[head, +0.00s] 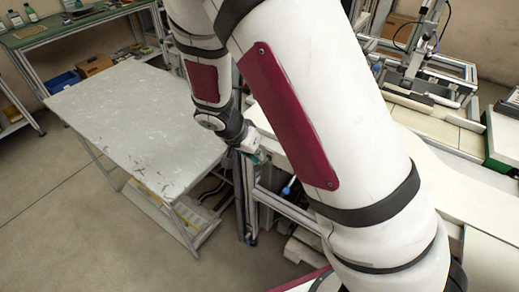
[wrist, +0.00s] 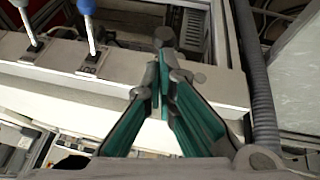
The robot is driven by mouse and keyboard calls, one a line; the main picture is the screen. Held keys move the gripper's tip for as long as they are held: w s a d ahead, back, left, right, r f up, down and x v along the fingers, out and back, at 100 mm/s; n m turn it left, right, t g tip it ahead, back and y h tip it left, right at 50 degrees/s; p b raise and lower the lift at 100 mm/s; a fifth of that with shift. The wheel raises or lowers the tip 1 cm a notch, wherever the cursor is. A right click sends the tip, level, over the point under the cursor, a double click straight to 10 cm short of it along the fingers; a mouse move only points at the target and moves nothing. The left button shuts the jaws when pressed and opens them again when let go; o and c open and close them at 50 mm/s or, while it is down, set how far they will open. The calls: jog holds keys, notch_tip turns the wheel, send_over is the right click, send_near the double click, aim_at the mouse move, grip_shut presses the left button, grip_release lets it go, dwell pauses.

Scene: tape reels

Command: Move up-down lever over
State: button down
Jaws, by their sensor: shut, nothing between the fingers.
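Two levers stand on a grey rail in the wrist view, at the upper left. One has a blue knob (wrist: 87,8), and the other has a pale knob (wrist: 20,4) farther left. Their small dark base plates have marks too small to read, so I cannot tell which is the up-down lever. A blue knob (head: 287,190) also shows in the head view, below and right of my gripper (head: 252,152). My gripper (wrist: 164,72) is shut and empty, with green inner faces, to the right of both levers and apart from them. A dark rounded piece at its tips is unclear.
The grey rail (wrist: 205,85) crosses the wrist view, with a dark hose at its right. In the head view, a worn grey table (head: 135,115) stands left of my arm. Bare floor lies in front of it. My arm hides much of the machine.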

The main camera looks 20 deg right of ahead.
jog(key=shift+s+a+f+t+h, duration=0.25)
jog(key=shift+f+t+h, duration=0.1)
jog(key=shift+f+h, duration=0.15)
jog(key=shift+s+a+f+t+h, duration=0.15)
jog(key=shift+a+f+t+h, duration=0.15)
jog(key=shift+h, duration=0.3)
jog(key=shift+d, duration=0.1)
jog(key=shift+r+p, duration=0.75)
jog(key=shift+w+r, duration=0.1)
jog(key=shift+r, duration=0.45)
jog(key=a+p+v, duration=0.1)
jog(key=v, duration=1.1)
jog(key=shift+s+f, duration=0.2)
jog(key=shift+f, duration=0.1)
